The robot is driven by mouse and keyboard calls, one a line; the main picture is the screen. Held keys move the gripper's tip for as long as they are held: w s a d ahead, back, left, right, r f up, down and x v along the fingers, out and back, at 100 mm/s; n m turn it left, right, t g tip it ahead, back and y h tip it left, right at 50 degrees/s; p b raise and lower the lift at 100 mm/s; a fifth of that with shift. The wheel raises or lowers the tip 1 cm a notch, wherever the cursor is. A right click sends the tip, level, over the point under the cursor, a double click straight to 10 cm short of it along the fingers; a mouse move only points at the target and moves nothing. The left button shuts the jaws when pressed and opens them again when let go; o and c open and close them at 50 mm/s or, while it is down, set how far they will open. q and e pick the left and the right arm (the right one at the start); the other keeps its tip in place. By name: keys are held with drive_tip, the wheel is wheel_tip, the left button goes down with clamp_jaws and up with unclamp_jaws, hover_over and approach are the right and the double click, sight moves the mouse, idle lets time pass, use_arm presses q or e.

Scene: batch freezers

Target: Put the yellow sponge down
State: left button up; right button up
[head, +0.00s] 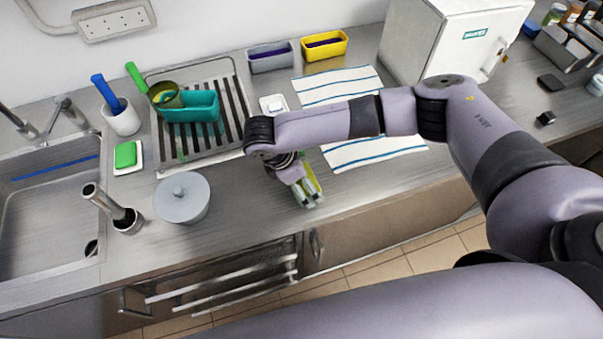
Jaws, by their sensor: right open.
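My right gripper (309,199) points down over the steel counter near its front edge, right of the grey lidded pot. Its fingers are open. The yellow sponge (315,181) shows as a yellow-green strip beside and between the fingers. The fingers and wrist hide most of it, and I cannot tell whether it touches them or lies flat on the counter. My left gripper is not in view.
The grey pot (182,198) stands left of the gripper. Behind are a small white dish (273,105), striped towels (376,151) and a drying rack (236,90) holding a teal container (191,107). A green sponge (125,154) lies near the sink (45,210).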

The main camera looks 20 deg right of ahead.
drive_tip(key=b+v, duration=0.4)
drive_tip(key=v, duration=0.1)
drive_tip(key=shift+w+a+r, duration=0.15)
drive_tip(key=v, duration=1.2)
drive_tip(key=shift+r+b, duration=0.3)
drive_tip(key=shift+b, duration=0.15)
drive_tip(key=shift+f, duration=0.1)
